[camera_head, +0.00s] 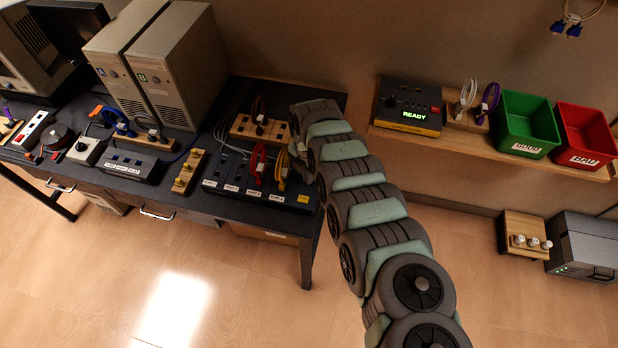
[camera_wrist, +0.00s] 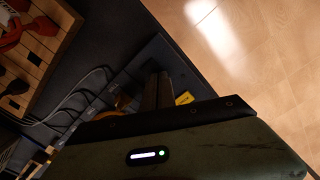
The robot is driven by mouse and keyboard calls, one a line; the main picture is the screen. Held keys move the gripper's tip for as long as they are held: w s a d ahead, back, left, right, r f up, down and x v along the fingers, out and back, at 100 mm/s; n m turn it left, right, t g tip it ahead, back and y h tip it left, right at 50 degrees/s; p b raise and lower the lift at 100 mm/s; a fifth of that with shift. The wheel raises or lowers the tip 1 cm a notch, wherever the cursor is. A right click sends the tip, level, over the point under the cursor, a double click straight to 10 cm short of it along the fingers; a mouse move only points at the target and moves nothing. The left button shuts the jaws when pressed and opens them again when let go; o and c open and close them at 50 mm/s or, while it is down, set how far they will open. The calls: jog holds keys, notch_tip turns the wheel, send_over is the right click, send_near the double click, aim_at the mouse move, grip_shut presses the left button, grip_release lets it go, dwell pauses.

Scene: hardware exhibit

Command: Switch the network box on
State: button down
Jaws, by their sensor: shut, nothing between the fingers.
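My gripper (camera_head: 296,158) is over the right end of the box, partly hidden by my arm. I cannot tell whether the fingers touch the box.
A wooden cable rack (camera_head: 262,130) stands behind the box; a wooden block (camera_head: 190,172) with brass knobs is left of it. Two computer towers (camera_head: 175,65) stand further left. A wall shelf holds a tester reading READY (camera_head: 409,108), a green bin (camera_head: 525,125) and a red bin (camera_head: 586,135).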

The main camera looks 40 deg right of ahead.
jog(key=shift+r+p, duration=2.9)
jog(key=shift+r, duration=0.6)
